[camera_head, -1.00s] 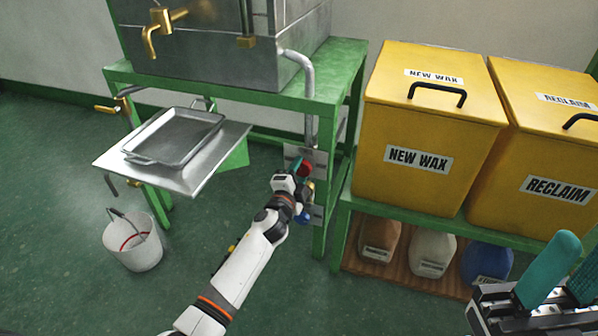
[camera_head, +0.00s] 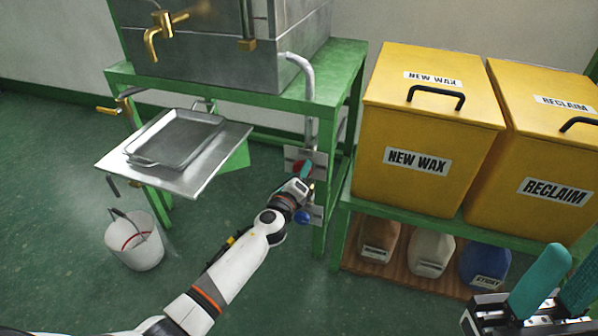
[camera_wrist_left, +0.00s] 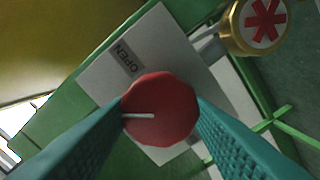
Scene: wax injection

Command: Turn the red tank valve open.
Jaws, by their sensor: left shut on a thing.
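The red tank valve (camera_wrist_left: 160,108) is a round red knob with a white line on its face. In the wrist view, the white line points left. My left gripper (camera_wrist_left: 160,112) has one teal finger on each side of the knob and is shut on it. In the head view, my left gripper (camera_head: 304,172) is at the plate by the pipe and partly hides the red knob. My right gripper (camera_head: 572,262) is at the lower right, empty, its fingers apart.
A brass fitting with a red star mark (camera_wrist_left: 262,22) is close by the knob. A blue knob (camera_head: 302,217) is below. The green frame leg (camera_head: 320,235) and yellow NEW WAX bin (camera_head: 420,185) are to the right. A tray (camera_head: 178,138) and bucket (camera_head: 135,245) are left.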

